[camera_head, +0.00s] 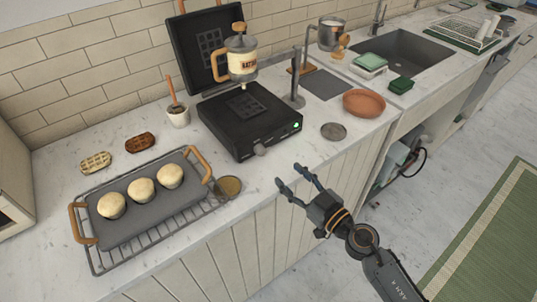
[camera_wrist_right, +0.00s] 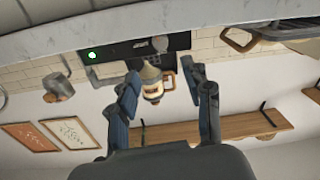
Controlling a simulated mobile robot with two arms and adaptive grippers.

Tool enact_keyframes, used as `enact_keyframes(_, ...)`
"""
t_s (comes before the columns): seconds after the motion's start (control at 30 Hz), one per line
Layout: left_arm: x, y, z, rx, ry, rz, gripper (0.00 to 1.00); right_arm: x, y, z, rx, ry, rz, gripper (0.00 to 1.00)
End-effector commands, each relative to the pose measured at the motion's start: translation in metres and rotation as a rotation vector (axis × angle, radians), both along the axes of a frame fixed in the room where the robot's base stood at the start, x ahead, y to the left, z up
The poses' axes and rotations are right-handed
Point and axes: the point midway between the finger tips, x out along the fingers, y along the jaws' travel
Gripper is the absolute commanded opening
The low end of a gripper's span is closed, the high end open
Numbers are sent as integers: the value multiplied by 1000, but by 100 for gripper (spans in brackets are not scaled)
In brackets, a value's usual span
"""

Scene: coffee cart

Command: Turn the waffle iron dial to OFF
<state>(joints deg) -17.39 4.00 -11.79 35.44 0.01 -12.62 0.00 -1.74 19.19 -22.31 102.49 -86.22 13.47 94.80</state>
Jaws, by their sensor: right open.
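The black waffle iron (camera_head: 228,138) stands on the counter with its lid (camera_head: 183,55) raised. Its grey dial (camera_head: 260,149) is on the front face, and a green light (camera_head: 297,125) glows at the front's right end. I cannot read the dial's marking. My right gripper (camera_head: 289,177) is open and empty, in front of the iron and apart from the dial. In the right wrist view, which is upside down, the dial (camera_wrist_right: 160,44) shows beyond the open fingers (camera_wrist_right: 160,77), with the green light (camera_wrist_right: 92,55) to its left. My left gripper is not in view.
A batter dispenser (camera_head: 242,65) appears above the iron's plate. Left of the iron, a tray (camera_head: 124,225) of buns sits on a wire rack, beside a small round cup (camera_head: 228,187). A grey disc (camera_head: 333,131) and a terracotta dish (camera_head: 364,103) lie right. Counter directly before the dial is clear.

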Motion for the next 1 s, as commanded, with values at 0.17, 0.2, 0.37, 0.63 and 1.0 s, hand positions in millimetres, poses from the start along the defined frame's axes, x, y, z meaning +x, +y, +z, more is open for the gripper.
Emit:
enact_keyframes(0.17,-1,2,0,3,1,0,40,33,26,1,3,-2,-1,49)
enact_keyframes(0.2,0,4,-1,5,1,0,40,39,31,1,2,-2,0,49)
enact_keyframes(0.37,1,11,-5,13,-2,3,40,61,48,0,2,-1,-1,49)
enact_keyframes(0.63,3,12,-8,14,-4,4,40,77,61,0,1,0,-1,49)
enact_keyframes(1.0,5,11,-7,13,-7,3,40,78,61,0,1,0,-1,29)
